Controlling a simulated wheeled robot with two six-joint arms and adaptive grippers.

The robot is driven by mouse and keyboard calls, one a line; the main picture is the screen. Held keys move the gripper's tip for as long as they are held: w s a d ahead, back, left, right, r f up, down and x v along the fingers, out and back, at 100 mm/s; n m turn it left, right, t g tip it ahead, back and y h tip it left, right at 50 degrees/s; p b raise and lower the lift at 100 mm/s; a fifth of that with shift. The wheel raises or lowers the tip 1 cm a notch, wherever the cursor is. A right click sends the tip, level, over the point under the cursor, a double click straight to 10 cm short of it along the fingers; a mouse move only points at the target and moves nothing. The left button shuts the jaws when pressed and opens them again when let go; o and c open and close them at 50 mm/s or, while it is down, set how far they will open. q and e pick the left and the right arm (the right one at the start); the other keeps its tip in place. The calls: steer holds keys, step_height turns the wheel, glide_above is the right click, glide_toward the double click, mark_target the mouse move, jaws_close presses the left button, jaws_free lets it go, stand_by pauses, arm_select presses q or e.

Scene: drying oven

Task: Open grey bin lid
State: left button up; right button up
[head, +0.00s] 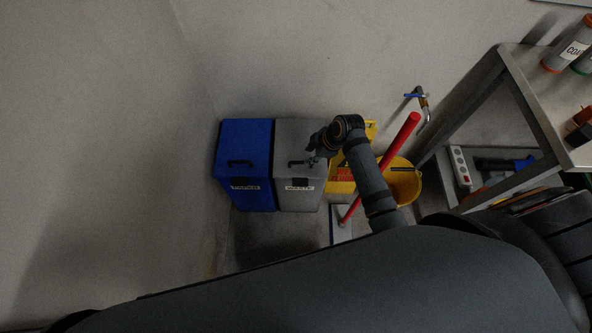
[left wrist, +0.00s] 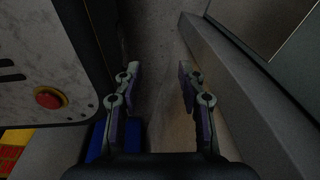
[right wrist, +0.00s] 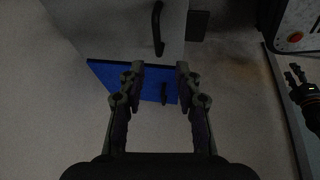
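The grey bin (head: 294,134) stands beside the blue bin, its lid down and a "WASTE" label on its front. Its dark handle (head: 299,163) lies near the lid's front edge; the handle also shows in the right wrist view (right wrist: 157,30). My right gripper (head: 314,153) is over the right side of the grey lid, close to the handle. In the right wrist view its fingers (right wrist: 160,68) are apart with nothing between them, and the handle is beyond their tips. My left gripper (left wrist: 157,68) is open and empty, away from the bins.
The blue bin (head: 244,145) is shut, left of the grey one. Right of the grey bin are a yellow bucket (head: 404,185) and a red pole (head: 382,165), close to my right arm. A metal table (head: 520,75) stands farther right. A wall is behind the bins.

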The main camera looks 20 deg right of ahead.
mark_target(295, 162)
steer(key=shift+n, duration=0.5)
steer(key=x, duration=0.2)
steer(key=b+x, duration=0.1)
steer(key=x, duration=0.2)
steer(key=a+b+x, duration=0.1)
steer(key=x, duration=0.2)
steer(key=shift+w+r, duration=0.1)
steer(key=shift+w, duration=0.25)
steer(key=shift+w+a+f, duration=0.15)
steer(key=shift+a+f, duration=0.1)
steer(key=shift+f, duration=0.15)
arm_select(q)
steer(key=f, duration=0.1)
steer(key=w, duration=0.1)
steer(key=f, duration=0.1)
steer(key=shift+w+a+f, duration=0.25)
steer(key=shift+w+f, duration=0.05)
steer(key=shift+w, duration=0.05)
arm_select(e)
steer(key=shift+c, duration=0.2)
jaws_close()
